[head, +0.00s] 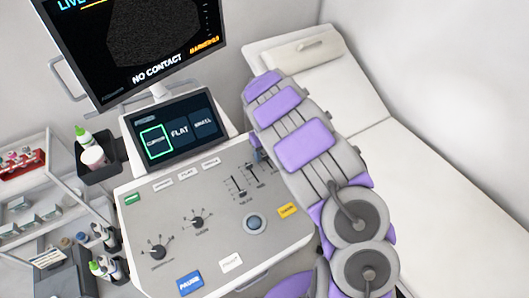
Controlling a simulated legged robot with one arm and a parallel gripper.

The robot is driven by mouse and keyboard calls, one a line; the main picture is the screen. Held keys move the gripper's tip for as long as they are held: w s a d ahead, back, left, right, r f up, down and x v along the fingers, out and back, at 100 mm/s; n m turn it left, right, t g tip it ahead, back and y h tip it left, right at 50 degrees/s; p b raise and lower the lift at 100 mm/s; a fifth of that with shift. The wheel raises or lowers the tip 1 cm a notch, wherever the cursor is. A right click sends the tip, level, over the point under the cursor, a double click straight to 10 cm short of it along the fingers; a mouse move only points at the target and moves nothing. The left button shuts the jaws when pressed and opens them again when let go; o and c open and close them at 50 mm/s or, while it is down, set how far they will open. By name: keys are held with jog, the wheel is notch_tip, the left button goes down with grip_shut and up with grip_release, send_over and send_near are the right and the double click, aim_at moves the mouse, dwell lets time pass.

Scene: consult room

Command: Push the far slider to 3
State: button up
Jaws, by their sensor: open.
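The grey ultrasound console panel (165,215) lies in front of me, left of my arm. Two vertical sliders sit at its upper right. The nearer slider (239,184) is on the left, and the far slider (251,168) is to its right, with its dark knob near the upper end of its slot. The scale marks are too small to read. My purple and grey arm runs from the bottom right up past the right side of the panel, close beside the far slider in the picture. No gripper fingers can be made out.
A blue-grey trackball (255,223), a yellow button (288,210), a blue button (190,283) and two rotary knobs share the panel. A touchscreen (175,132) and a monitor (135,45) stand behind. A white couch (445,190) is right; a supply cart (35,205) is left.

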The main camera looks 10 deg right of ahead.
jog(key=shift+c, duration=0.5)
grip_shut()
jog(key=shift+w+a+p, duration=0.15)
jog(key=shift+w+p, duration=0.15)
jog(key=shift+w, duration=0.2)
jog(key=shift+w+a+p, duration=0.15)
jog(key=shift+w+p, duration=0.15)
jog(key=shift+w, duration=0.2)
jog(key=shift+o, duration=0.5)
grip_release()
